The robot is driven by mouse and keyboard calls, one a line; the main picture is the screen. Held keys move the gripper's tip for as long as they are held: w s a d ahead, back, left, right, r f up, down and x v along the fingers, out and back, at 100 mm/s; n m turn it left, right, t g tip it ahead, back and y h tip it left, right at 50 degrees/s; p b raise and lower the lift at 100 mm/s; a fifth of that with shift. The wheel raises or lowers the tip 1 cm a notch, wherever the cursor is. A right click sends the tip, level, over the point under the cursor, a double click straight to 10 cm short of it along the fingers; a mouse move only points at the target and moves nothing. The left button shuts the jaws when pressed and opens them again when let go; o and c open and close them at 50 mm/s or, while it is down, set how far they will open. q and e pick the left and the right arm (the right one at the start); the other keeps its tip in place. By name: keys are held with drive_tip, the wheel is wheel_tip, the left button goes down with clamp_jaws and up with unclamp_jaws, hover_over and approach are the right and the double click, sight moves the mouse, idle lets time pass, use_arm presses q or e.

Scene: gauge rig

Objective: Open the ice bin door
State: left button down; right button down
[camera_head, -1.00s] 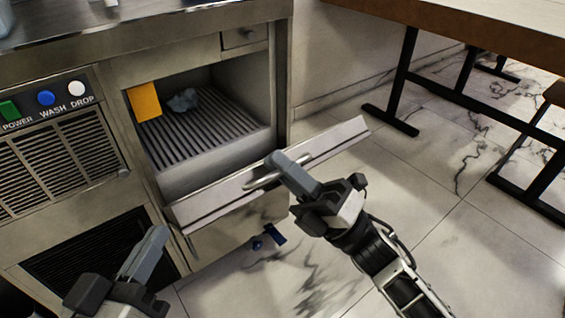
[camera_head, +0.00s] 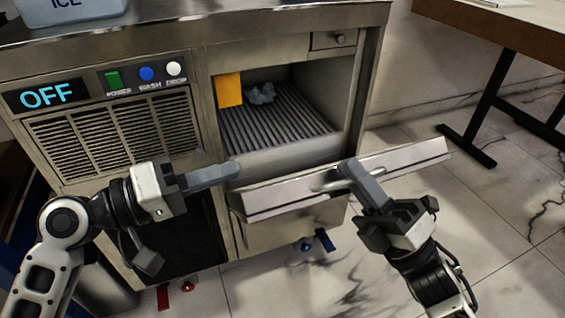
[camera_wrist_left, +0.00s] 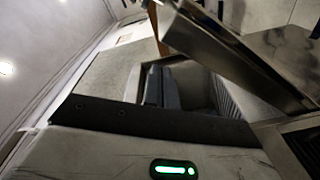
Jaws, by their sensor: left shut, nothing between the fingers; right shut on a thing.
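The ice bin door (camera_head: 400,166) is a long pale metal panel, tilted outward below the bin opening. My right gripper (camera_head: 345,170) is shut on the door's handle (camera_head: 332,184) near the middle of the panel. My left gripper (camera_head: 232,170) is shut and empty, its tips near the left lower edge of the opening, above the door's left end. In the left wrist view, its dark fingers (camera_wrist_left: 160,88) are together. I cannot tell whether it touches the machine.
The machine's front has an OFF display (camera_head: 45,95), several buttons and a vent grille (camera_head: 115,135). A blue ICE container (camera_head: 72,10) stands on top. A table (camera_head: 500,30) with dark legs stands at the right. The tiled floor between is open.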

use_arm(q)
wheel_tip(320, 180, up, 5)
drive_tip(key=w+a+m+g, duration=0.2)
drive_tip(key=m+g, duration=0.3)
drive_tip(key=m, duration=0.1)
drive_tip(key=d, duration=0.3)
drive_tip(key=w+d+f, duration=0.1)
drive_tip(key=d, duration=0.6)
drive_tip(key=shift+w+f, duration=0.2)
drive_tip(key=shift+f, duration=0.15)
drive_tip(key=shift+s+d+f, duration=0.2)
drive_tip(key=shift+s+f, duration=0.35)
drive_tip(key=shift+f, duration=0.05)
drive_tip(key=shift+s+d+f, duration=0.15)
drive_tip(key=shift+s+f, duration=0.4)
drive_tip(key=shift+f, duration=0.05)
drive_tip(key=shift+s+d+f, duration=0.1)
drive_tip(key=shift+s+f, duration=0.15)
